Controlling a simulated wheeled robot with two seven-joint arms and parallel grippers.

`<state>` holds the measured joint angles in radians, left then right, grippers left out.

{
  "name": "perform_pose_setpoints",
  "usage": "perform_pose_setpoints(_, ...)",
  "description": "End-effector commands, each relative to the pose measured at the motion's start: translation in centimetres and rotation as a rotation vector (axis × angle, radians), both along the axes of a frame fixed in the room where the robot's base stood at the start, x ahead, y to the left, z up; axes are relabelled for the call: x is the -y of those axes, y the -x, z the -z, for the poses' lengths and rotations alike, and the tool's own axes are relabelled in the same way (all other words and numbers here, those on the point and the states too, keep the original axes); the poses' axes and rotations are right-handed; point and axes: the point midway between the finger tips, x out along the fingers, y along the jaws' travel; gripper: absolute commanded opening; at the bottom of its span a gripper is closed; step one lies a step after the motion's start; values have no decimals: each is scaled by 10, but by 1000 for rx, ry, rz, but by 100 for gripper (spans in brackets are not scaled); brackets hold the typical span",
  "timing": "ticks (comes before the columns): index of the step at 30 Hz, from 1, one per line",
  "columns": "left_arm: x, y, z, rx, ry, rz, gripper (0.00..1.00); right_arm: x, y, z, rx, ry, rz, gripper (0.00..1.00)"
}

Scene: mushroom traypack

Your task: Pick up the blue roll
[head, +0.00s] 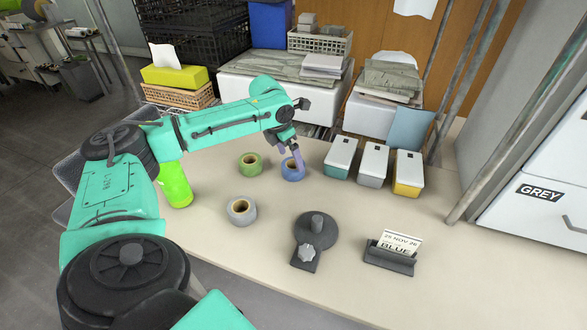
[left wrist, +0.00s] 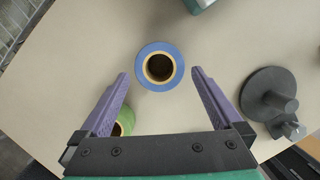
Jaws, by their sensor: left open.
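The blue roll (head: 291,172) stands on the table at the middle of the head view, with a tan core. It also shows in the left wrist view (left wrist: 150,84), upper centre, seen from above. My left gripper (head: 294,150) is open and close to the blue roll. In the left wrist view its two purple fingers (left wrist: 160,80) point toward the roll, with the roll just ahead of and between the fingertips. The gripper holds nothing. Whether a finger touches the roll cannot be told. My right gripper is not in view.
A green roll (head: 250,164) and a grey roll (head: 241,211) stand nearby. Lidded boxes (head: 373,164) are to the right. A dark holder (head: 314,238) and a card stand (head: 390,257) are in front. A green bottle (head: 175,186) is at left.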

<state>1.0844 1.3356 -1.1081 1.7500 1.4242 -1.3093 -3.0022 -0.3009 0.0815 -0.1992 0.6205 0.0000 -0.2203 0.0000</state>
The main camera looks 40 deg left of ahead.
Motion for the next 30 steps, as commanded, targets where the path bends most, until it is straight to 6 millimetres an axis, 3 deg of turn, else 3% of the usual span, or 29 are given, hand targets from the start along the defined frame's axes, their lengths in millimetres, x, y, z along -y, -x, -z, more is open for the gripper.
perform_pose_setpoints(7,2,-12,43,-1,0,0,100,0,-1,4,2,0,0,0)
perform_pose_setpoints(14,2,-13,48,0,-2,-1,100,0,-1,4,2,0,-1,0)
perform_pose_setpoints(15,2,-13,48,0,-2,-1,96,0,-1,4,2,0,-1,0)
perform_pose_setpoints(20,2,-13,48,-1,-1,0,35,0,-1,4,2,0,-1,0)
perform_pose_setpoints(30,2,-14,42,2,0,0,32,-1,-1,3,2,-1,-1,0)
